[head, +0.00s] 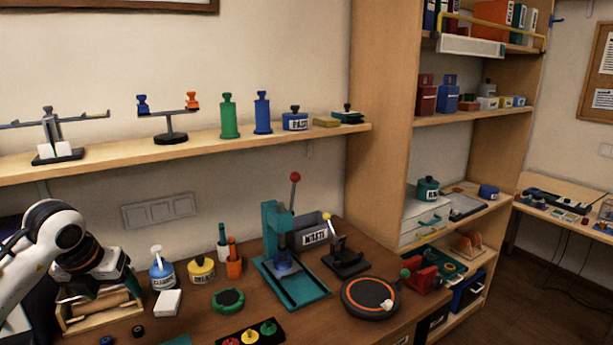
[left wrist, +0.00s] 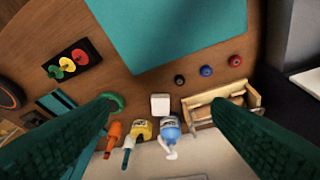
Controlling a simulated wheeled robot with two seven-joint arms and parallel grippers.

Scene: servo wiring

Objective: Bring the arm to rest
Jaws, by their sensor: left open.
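My left arm comes in from the left in the head view. Its gripper (head: 118,268) is over the left part of the wooden workbench, above a wooden tray (head: 82,322). In the left wrist view the two dark green fingers of the left gripper (left wrist: 160,103) stand wide apart. Nothing is held between them. A white block (left wrist: 160,105) shows in the gap, lower down on the bench. My right gripper is in neither view.
The bench holds a blue bottle (head: 161,270), a yellow pot (head: 201,270), orange bottle (head: 234,262), teal press (head: 285,255), and round turntable (head: 352,309). A wooden wall shelf (head: 220,140) runs above. The teal mat (left wrist: 175,30) is largely clear.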

